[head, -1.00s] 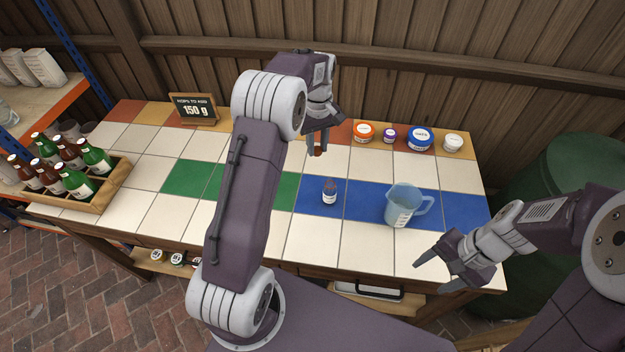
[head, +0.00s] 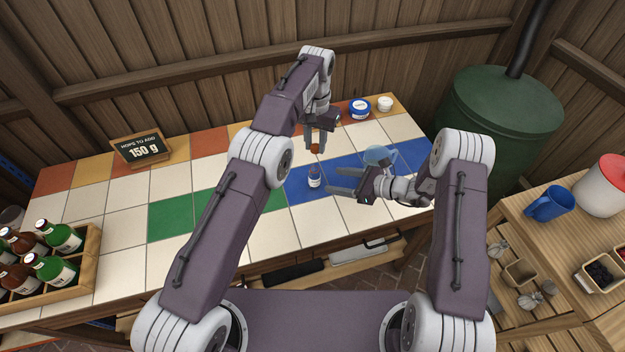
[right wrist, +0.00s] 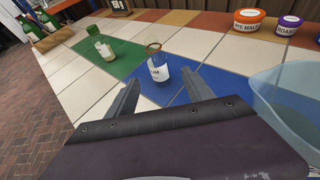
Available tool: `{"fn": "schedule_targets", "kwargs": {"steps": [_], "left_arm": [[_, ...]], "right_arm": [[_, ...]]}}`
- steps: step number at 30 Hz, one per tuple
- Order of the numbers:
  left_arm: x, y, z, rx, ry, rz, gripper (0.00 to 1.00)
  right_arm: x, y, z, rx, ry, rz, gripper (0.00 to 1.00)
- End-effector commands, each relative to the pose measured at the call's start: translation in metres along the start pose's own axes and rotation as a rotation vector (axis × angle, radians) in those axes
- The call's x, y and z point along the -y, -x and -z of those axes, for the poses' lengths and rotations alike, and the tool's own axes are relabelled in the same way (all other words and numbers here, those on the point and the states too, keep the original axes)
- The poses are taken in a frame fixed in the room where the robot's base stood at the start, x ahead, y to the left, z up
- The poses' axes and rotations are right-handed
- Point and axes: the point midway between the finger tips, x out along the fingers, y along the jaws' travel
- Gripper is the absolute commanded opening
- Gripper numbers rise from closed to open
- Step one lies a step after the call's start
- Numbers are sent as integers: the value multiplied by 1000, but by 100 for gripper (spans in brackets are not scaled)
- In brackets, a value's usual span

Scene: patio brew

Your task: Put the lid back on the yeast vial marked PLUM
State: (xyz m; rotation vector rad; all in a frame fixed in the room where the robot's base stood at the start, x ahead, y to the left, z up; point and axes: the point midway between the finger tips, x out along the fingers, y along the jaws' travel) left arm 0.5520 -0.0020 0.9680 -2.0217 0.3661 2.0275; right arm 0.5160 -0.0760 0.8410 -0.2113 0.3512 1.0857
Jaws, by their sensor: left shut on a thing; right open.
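The vial is just ahead of the fingertips, not clasped. My left gripper (head: 315,141) is shut on a small orange-brown lid (head: 316,149), held behind and above the vial.
A clear blue jug (head: 380,155) stands behind my right gripper. Another small bottle (right wrist: 103,49) stands on the green tiles. Tubs, including a blue one (head: 359,109), line the back edge. A bottle crate (head: 75,284) is at left. White tiles in front are clear.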

Motion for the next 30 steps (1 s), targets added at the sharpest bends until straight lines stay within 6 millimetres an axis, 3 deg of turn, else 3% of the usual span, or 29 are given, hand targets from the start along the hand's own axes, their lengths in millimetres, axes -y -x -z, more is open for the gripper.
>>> {"fn": "schedule_targets", "kwargs": {"steps": [5, 18, 24, 30], "left_arm": [[0, 0, 0, 0, 2, 0, 0], [1, 0, 0, -1, 3, 0, 0], [1, 0, 0, -1, 3, 0, 0], [1, 0, 0, -1, 3, 0, 0]], "right_arm": [[-1, -16, 0, -2, 3, -4, 60], [-2, -99, 0, -2, 3, -4, 60], [-1, -117, 0, -2, 1, -2, 60], [-1, -120, 0, -2, 1, -1, 60]]}}
